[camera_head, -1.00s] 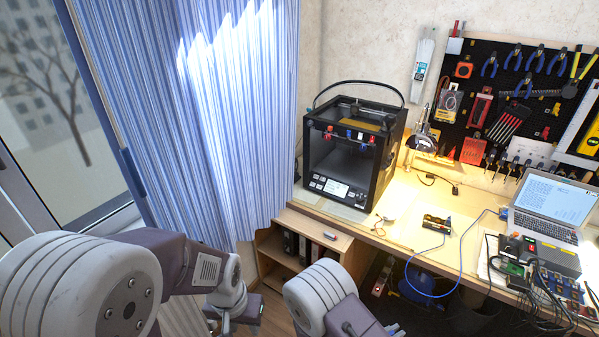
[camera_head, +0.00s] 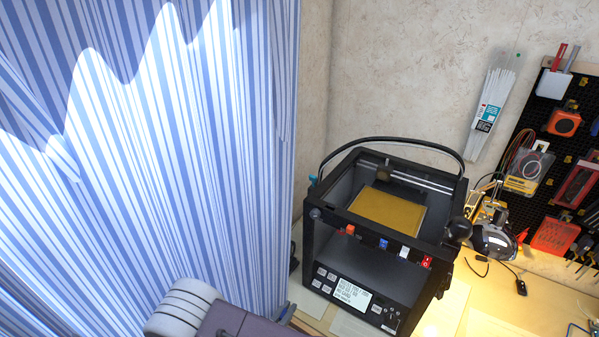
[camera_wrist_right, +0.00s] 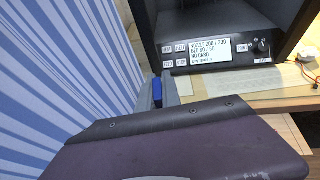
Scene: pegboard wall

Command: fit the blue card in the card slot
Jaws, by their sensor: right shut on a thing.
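The black 3D printer (camera_head: 385,230) stands on the wooden bench beside the curtain. Its front panel has a lit screen (camera_head: 353,294), buttons and a knob; the screen reads "NO CARD" in the right wrist view (camera_wrist_right: 208,51). I cannot make out the card slot for sure on this panel. My right gripper (camera_head: 284,312) is at the lower left of the printer, mostly hidden behind its own wrist. In the right wrist view its grey fingers (camera_wrist_right: 166,91) are shut on the small blue card (camera_wrist_right: 157,93), left of the printer. My left gripper is out of view.
The striped blue curtain (camera_head: 150,150) hangs close on the left of my right arm. A lamp (camera_head: 492,240) and the tool pegboard (camera_head: 560,150) are to the right. The bench in front of the printer (camera_wrist_right: 235,82) is mostly clear.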

